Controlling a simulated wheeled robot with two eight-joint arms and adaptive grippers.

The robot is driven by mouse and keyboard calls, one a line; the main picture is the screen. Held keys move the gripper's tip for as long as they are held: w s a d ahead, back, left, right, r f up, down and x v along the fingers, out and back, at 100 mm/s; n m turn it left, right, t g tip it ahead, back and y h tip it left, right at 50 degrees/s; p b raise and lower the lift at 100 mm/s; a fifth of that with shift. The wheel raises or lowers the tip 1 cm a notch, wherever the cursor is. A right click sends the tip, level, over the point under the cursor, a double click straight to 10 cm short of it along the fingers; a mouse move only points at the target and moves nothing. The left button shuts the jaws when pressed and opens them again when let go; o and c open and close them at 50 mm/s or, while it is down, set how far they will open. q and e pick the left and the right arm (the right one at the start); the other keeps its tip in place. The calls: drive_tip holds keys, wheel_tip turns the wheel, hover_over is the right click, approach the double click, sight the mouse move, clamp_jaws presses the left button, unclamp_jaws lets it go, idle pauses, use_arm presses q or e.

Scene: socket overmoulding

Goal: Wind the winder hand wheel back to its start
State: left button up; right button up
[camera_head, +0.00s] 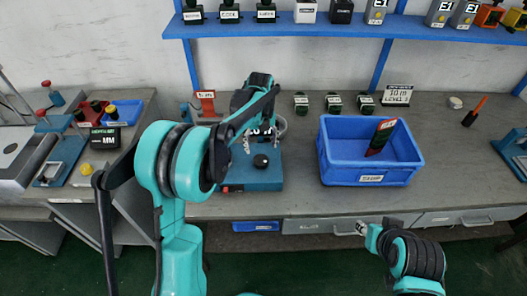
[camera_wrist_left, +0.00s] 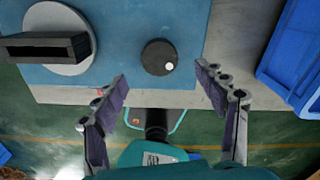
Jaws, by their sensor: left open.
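The blue winder (camera_head: 252,178) stands on the grey bench, left of the blue crate. On its top is a round black knob with a white dot (camera_wrist_left: 160,57), which looks like the hand wheel; it also shows in the head view (camera_head: 261,161). Beside it in the wrist view is a pale grey disc (camera_wrist_left: 72,18) carrying a black block (camera_wrist_left: 40,47). My left gripper (camera_wrist_left: 163,78) is open and empty. Its fingers are spread on either side of the knob's line, apart from it. In the head view the arm hides part of the winder.
The blue crate (camera_head: 340,172) stands right of the winder with a dark red item (camera_head: 380,137) in it. Small dark pieces (camera_head: 333,103) line the bench behind. A shelf (camera_head: 340,27) runs above. Trays and tools lie on the left bench.

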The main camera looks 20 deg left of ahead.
sight(261, 160)
use_arm(q)
wheel_tip(261, 160, down, 7)
drive_tip(key=b, duration=0.2)
drive_tip(key=shift+s+f+b, duration=0.1)
drive_tip(key=shift+b, duration=0.2)
drive_tip(key=c, duration=1.2)
